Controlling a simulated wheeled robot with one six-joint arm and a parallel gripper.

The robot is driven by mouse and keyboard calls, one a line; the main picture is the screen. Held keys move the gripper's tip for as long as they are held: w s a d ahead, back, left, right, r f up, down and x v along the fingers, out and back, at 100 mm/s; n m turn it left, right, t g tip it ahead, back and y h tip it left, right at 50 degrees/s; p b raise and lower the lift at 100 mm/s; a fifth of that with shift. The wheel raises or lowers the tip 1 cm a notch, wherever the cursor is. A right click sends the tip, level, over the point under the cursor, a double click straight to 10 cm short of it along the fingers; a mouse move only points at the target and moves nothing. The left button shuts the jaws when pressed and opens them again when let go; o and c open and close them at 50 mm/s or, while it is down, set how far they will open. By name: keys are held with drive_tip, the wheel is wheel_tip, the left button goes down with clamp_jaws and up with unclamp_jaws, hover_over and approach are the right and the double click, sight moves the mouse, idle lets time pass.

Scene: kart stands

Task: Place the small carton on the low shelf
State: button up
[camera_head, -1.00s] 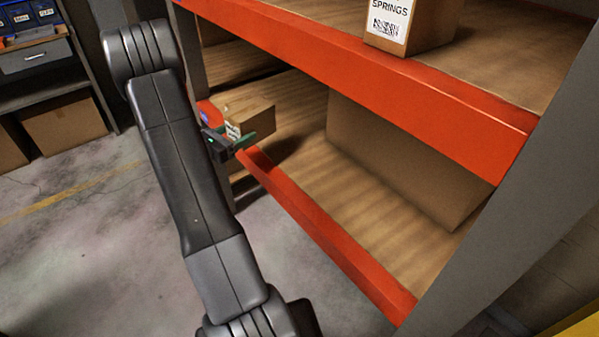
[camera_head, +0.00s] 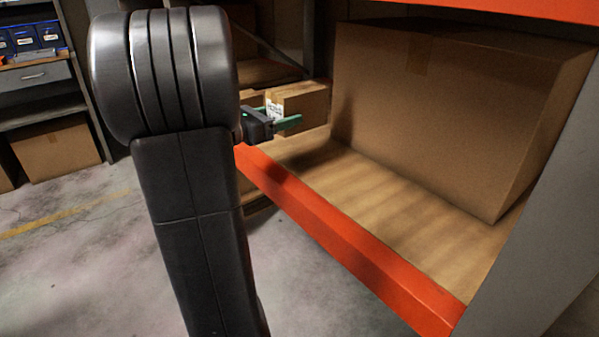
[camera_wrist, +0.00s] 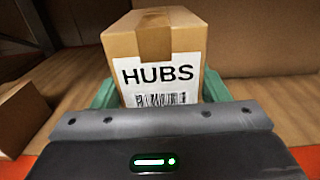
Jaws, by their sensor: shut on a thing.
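The small carton (camera_head: 299,104) is brown with a white label. In the wrist view the carton (camera_wrist: 156,38) faces me upright, and its label reads HUBS above a barcode. My gripper (camera_head: 285,120) is shut on it, with green fingers on both sides; the gripper also shows in the wrist view (camera_wrist: 157,92). The low shelf (camera_head: 400,205) has a wooden deck and an orange front beam. The carton is over the shelf's far left part, inside the front beam. I cannot tell whether its base touches the deck.
A large brown box (camera_head: 455,110) fills the shelf's right and back. Another carton (camera_wrist: 18,115) lies left of the held one in the wrist view. An orange upper beam (camera_head: 510,8) runs above, and a grey upright (camera_head: 540,250) stands at right. The front deck strip is bare.

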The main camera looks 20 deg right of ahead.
drive_tip(key=shift+s+d+f+b, duration=0.1)
drive_tip(key=shift+s+d+b, duration=0.5)
drive_tip(key=shift+s+b, duration=0.35)
drive_tip(key=shift+f, duration=0.2)
wheel_tip(320, 180, down, 9)
drive_tip(key=b, duration=0.4)
drive_tip(key=shift+f, duration=0.15)
drive_tip(key=shift+f, duration=0.2)
drive_tip(key=o, duration=1.3)
